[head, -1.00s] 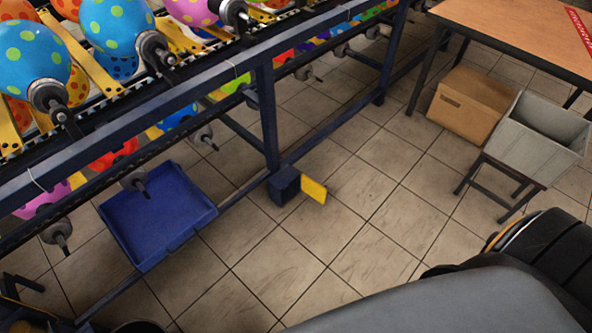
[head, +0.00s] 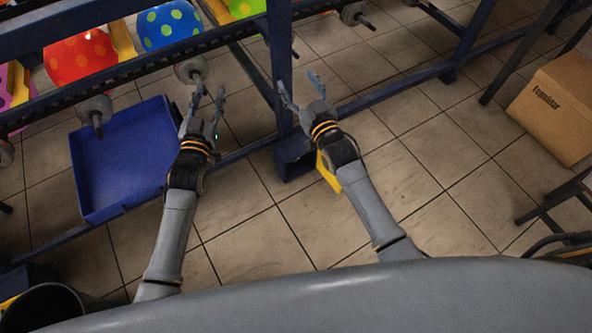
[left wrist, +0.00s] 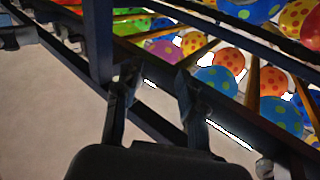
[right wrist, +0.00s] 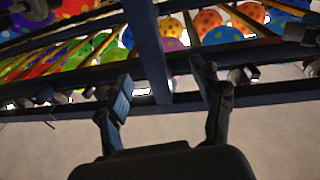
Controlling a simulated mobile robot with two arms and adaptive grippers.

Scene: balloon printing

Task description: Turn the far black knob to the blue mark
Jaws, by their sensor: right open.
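I cannot make out a black knob or a blue mark in any view. My left gripper (head: 208,92) is open and empty in front of the dark blue rack frame, right of the blue tray. Its two fingers also stand apart in the left wrist view (left wrist: 151,88), with balloons and frame bars beyond. My right gripper (head: 298,84) is open and empty near the rack's upright post. Its spread fingers also show in the right wrist view (right wrist: 161,72), with the post between them.
The dark blue rack (head: 284,60) carries dotted balloons (head: 80,60) on grey holders. A blue tray (head: 120,160) sits low at its left. A yellow plate (head: 328,172) is at the post's foot. A cardboard box (head: 552,108) stands at right. Tiled floor (head: 440,190) is clear between.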

